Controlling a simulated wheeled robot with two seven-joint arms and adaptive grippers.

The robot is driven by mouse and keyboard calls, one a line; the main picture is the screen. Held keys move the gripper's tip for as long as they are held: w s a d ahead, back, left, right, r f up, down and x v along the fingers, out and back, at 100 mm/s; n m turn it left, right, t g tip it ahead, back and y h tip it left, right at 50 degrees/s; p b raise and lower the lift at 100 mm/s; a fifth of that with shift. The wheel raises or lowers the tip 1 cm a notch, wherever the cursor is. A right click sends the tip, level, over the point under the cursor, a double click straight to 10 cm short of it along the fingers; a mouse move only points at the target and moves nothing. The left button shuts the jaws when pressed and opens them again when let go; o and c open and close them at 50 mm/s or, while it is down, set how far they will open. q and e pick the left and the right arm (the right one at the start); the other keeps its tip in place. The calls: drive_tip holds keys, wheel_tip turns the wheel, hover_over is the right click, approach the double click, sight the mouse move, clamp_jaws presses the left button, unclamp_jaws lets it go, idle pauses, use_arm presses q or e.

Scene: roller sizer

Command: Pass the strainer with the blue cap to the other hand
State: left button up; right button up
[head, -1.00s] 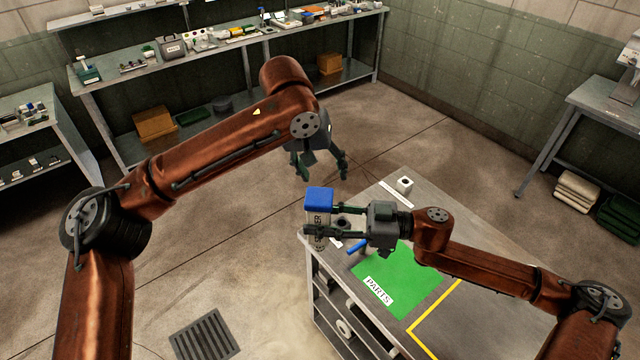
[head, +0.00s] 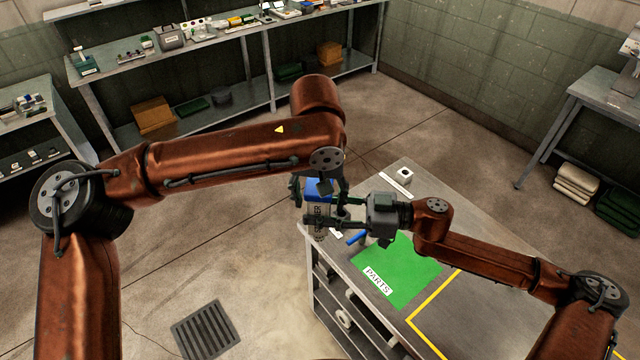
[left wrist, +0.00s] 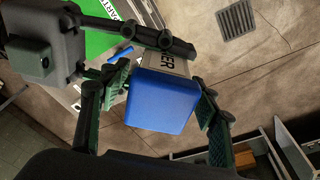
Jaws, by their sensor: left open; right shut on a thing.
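The strainer (head: 317,222) is a grey canister with dark lettering and a blue cap (head: 318,188). My right gripper (head: 322,223) is shut on its body and holds it upright, just off the bench's left corner. My left gripper (head: 320,190) has come down over the cap from above, open, with one finger on each side. In the left wrist view the blue cap (left wrist: 160,100) lies between the open left fingers (left wrist: 162,105), and part of the lettered body (left wrist: 178,66) shows beyond it. Whether the left pads touch the strainer I cannot tell.
Loaded shelves (head: 240,85) line the back wall. A floor drain (head: 205,329) lies at lower left. The floor left of the bench is clear.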

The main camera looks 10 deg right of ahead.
use_arm(q)
drive_tip(key=shift+w+d+f, duration=0.1)
drive_tip(key=shift+w+f, duration=0.05)
drive_tip(key=shift+f, duration=0.75)
drive_tip(key=shift+w+f, duration=0.1)
drive_tip(key=shift+f, duration=0.75)
drive_tip(key=shift+c, duration=0.3)
drive_tip(key=c, duration=1.3)
drive_tip(key=shift+c, duration=0.3)
use_arm(e)
drive_tip(key=o, duration=1.4)
